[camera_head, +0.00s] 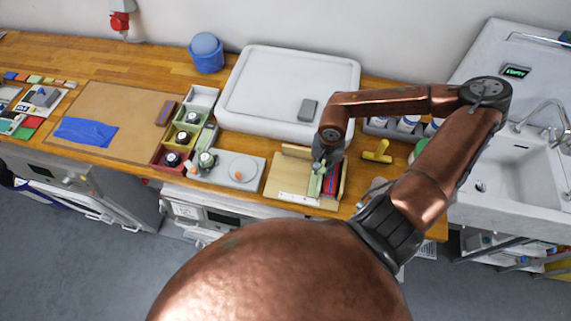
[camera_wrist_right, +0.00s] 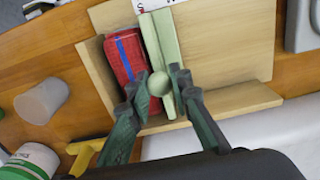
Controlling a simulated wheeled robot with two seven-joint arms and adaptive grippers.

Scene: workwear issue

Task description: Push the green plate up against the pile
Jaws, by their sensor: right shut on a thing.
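The green plate (camera_wrist_right: 165,45) is a pale green upright slab with a round knob (camera_wrist_right: 159,83). It stands on a light wooden holder (camera_wrist_right: 225,45) and also shows in the head view (camera_head: 315,184). The pile (camera_wrist_right: 125,62) is red folded cloth with a blue stripe, between the plate and the holder's side wall. It shows partly in the head view (camera_head: 331,182). The plate lies alongside the pile with little or no gap visible; I cannot tell whether they touch all along. My right gripper (camera_wrist_right: 157,82) is shut on the green plate at its knob. My left gripper is not in view.
A large white tray (camera_head: 275,85) with a grey block (camera_head: 308,110) lies behind. A grey board (camera_head: 225,170) is at the left, the sink (camera_head: 515,165) at the right.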

